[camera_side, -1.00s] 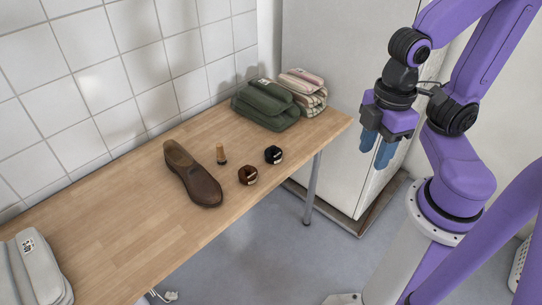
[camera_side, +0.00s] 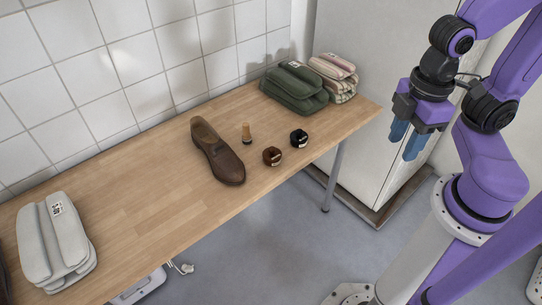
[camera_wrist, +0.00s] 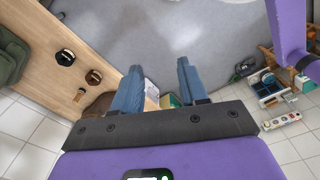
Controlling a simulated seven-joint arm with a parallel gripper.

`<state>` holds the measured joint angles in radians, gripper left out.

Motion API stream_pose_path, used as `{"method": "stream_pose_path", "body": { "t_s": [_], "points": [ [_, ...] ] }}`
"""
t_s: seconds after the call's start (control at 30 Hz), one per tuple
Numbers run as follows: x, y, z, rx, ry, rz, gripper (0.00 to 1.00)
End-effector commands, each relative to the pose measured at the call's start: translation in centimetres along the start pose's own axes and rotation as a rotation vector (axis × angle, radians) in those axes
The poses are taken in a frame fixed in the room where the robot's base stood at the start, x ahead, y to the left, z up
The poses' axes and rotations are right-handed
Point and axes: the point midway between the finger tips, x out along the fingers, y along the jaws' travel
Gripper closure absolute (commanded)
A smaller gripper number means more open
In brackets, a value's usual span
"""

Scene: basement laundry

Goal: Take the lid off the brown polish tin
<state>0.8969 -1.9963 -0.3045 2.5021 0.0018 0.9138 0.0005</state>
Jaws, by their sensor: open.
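The brown polish tin (camera_side: 272,157) stands on the wooden table near its front edge, right of the brown shoe (camera_side: 222,160). It is small, and I cannot make out the seam of its lid. A similar black tin (camera_side: 299,138) stands just behind it to the right. In the wrist view the brown tin (camera_wrist: 93,77) and the black tin (camera_wrist: 65,57) show at the left. My gripper (camera_side: 407,140) is open and empty, its blue fingers pointing down, off the table's right end and well apart from the tins. Both fingers (camera_wrist: 160,85) also show in the wrist view.
A small wooden-handled brush (camera_side: 246,133) stands between shoe and tins. Folded green cloth (camera_side: 295,90) and checked cloth (camera_side: 335,75) lie at the table's far right end. Folded grey cloth (camera_side: 55,245) lies at the left. A tall white cabinet (camera_side: 375,90) stands behind the table's right end.

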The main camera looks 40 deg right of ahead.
Motion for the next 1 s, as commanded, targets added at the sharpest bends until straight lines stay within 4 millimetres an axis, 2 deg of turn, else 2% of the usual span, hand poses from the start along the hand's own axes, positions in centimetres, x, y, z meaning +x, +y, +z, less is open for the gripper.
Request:
{"method": "stream_pose_path", "body": {
  "t_s": [0.37,0.43,0.73,0.87,1.0],
  "points": [
    [0.0,0.0,0.0,0.000,0.000,0.000,0.57],
    [0.0,0.0,0.0,0.000,0.000,0.000,0.46],
    [0.0,0.1,-0.1,-0.001,0.000,0.000,0.46],
    [0.0,0.9,-1.5,-0.016,-0.003,0.001,0.46],
    [0.1,3.2,-4.7,-0.058,-0.008,0.003,0.46]
  ]
}}
